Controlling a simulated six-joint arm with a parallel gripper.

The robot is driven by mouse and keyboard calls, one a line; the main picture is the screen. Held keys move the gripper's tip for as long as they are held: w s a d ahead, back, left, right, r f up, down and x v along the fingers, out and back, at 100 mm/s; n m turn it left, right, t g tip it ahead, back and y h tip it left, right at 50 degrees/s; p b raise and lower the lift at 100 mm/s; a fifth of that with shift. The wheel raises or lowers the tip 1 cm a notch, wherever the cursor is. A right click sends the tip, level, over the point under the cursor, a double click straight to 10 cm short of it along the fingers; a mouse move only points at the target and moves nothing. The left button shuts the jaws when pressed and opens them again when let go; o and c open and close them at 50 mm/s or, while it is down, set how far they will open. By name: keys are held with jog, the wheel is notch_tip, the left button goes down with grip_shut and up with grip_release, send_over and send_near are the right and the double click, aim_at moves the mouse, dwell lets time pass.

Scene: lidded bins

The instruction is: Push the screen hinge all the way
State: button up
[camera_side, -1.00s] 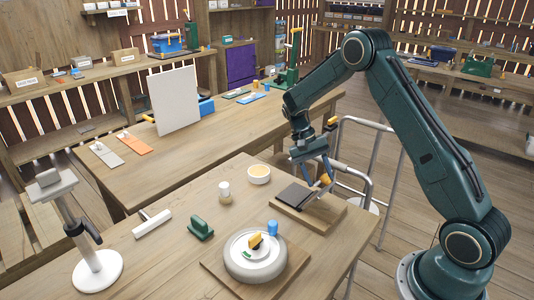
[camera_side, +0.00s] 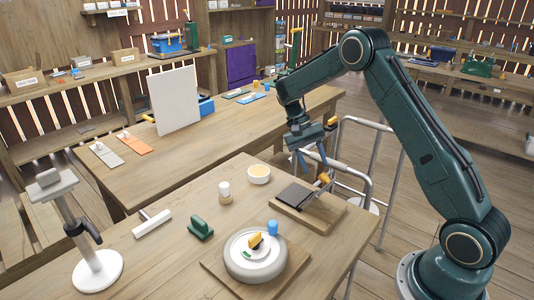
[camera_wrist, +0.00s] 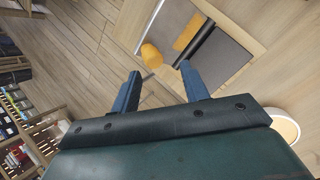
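The screen hinge sits on a wooden board (camera_side: 336,212) at the table's right side. It has a dark flat panel (camera_side: 296,196) and an upright part with an orange tip (camera_side: 324,179). In the wrist view, the grey panel (camera_wrist: 226,62), a black hinge bar (camera_wrist: 203,46), an orange strip (camera_wrist: 189,31) and a rounded orange knob (camera_wrist: 152,55) show. My gripper (camera_side: 312,163) is above the board, just over the hinge, apart from it. Its two fingers are spread with nothing between them; they also show in the wrist view (camera_wrist: 160,82). The exact hinge angle is hard to tell.
A bowl (camera_side: 259,174) with yellow content and a white jar (camera_side: 225,192) stand left of the board. A metal rail (camera_side: 371,160) stands at the right.

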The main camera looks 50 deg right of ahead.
jog(key=shift+v, duration=1.7)
jog(key=shift+c, duration=0.5)
